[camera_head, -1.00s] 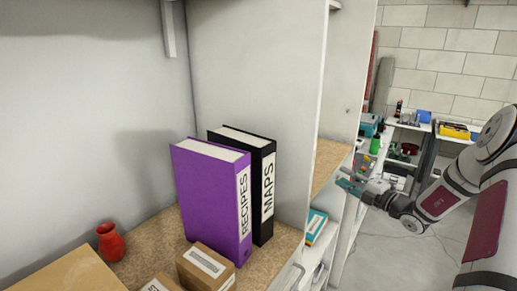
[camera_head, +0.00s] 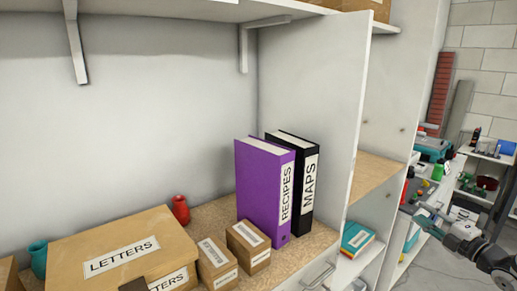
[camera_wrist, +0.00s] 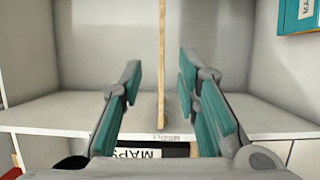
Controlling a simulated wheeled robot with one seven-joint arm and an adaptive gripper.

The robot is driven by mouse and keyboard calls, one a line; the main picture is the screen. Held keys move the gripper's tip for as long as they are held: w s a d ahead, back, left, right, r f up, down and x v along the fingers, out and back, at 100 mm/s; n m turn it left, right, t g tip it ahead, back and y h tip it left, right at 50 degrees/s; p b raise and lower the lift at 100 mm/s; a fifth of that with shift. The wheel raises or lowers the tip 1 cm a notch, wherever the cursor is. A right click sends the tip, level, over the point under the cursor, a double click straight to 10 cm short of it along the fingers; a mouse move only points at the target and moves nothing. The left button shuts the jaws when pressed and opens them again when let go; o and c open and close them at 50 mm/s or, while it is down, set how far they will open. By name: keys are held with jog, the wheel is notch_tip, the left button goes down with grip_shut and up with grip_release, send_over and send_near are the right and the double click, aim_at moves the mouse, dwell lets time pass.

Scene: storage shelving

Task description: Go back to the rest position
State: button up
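My gripper (camera_head: 432,218) is at the right edge of the head view, in front of the shelving and apart from it. In the wrist view its two teal-padded fingers (camera_wrist: 159,75) are spread apart with nothing held between them. Behind the gap is a thin upright tan edge among pale shelf panels. Most of my arm is cut off at the right of the head view.
The shelf holds a purple RECIPES binder (camera_head: 262,190), a black MAPS binder (camera_head: 308,185), a LETTERS box (camera_head: 95,240), small cartons (camera_head: 247,245) and a red vase (camera_head: 180,209). An upright panel (camera_head: 310,95) stands right of the binders. Open floor shows at lower right.

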jog(key=s+a+r+n+g+y, duration=0.2)
jog(key=a+r+n+g+y, duration=0.15)
jog(key=a+n, duration=0.45)
jog(key=s+a+r+n+g+y, duration=0.1)
jog(key=a+r+n+g+y, duration=0.25)
jog(key=a, duration=0.65)
jog(key=s+a+r+n+g+h, duration=0.35)
jog(key=s+a+n+g, duration=0.25)
jog(key=s+a+n, duration=0.6)
jog(key=s+a+r+n+g+h, duration=0.25)
jog(key=s+a+n, duration=0.25)
jog(key=s+n, duration=0.7)
jog(key=s+d+n+t+h, duration=0.1)
jog(key=s+d+n+h, duration=0.1)
jog(key=s+n, duration=0.3)
jog(key=s+d+r+n+t+h, duration=0.1)
jog(key=s+n+h, duration=0.3)
jog(key=n, duration=0.6)
jog(key=shift+s+d+r, duration=0.25)
jog(key=shift+s+d, duration=0.5)
jog(key=shift+s, duration=0.35)
